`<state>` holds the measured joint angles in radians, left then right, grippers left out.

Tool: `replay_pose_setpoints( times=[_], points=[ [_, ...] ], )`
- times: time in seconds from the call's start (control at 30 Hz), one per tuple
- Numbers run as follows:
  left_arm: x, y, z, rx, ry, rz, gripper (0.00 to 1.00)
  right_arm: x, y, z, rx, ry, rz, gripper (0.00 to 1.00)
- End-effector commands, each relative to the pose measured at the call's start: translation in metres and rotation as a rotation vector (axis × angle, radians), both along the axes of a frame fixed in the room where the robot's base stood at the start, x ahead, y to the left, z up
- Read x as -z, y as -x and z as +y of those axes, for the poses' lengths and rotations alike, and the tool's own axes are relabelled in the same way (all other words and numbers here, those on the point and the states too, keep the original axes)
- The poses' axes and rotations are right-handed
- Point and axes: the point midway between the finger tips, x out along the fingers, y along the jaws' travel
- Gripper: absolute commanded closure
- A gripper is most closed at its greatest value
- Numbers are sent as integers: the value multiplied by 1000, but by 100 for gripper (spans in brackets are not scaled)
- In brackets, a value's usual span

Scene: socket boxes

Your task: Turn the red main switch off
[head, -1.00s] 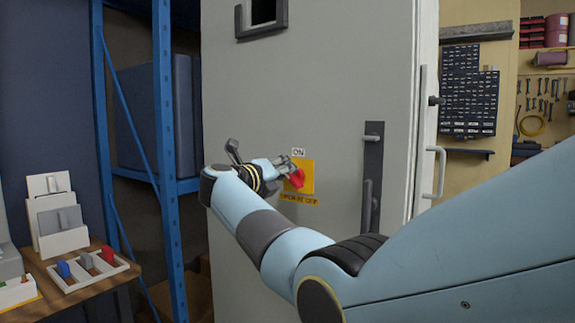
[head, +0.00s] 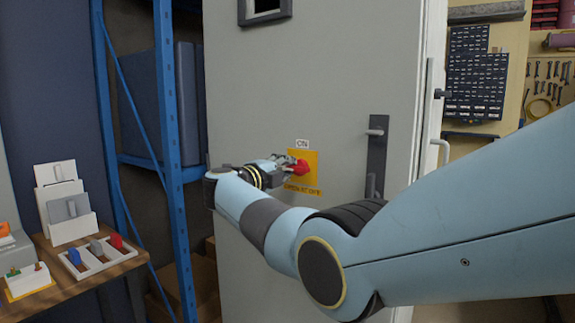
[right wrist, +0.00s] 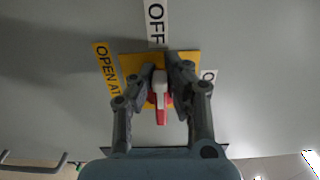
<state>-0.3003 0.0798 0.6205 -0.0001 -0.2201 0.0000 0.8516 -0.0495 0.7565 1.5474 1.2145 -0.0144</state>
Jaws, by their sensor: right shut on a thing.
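The red main switch (head: 301,168) sits on a yellow plate (head: 313,158) on the grey cabinet door. An ON label (head: 302,144) is above the plate and an OPEN AT OFF label (head: 303,190) below it. In the right wrist view an OFF label (right wrist: 156,22) lies at another side of the plate. My right gripper (head: 288,166) is at the switch, coming from the left. In the right wrist view its fingers (right wrist: 161,85) are shut on either side of the red switch handle (right wrist: 161,108), which has a white top face. My left gripper is not in view.
A vertical door handle (head: 376,160) is right of the switch. A blue shelf rack (head: 165,120) stands left of the cabinet. A wooden bench (head: 90,282) at lower left bears a white tray (head: 105,264) with colored pieces. My right arm spans the lower right.

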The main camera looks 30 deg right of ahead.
Motion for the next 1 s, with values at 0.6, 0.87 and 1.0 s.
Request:
replay_pose_setpoints(
  times=[0.6,0.87,1.0],
  points=[
    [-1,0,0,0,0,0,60,2,0,0,-2,11,29,86],
    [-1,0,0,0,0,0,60,1,0,0,-1,11,28,64],
    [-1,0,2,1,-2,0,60,1,0,0,-1,11,27,64]
  ],
)
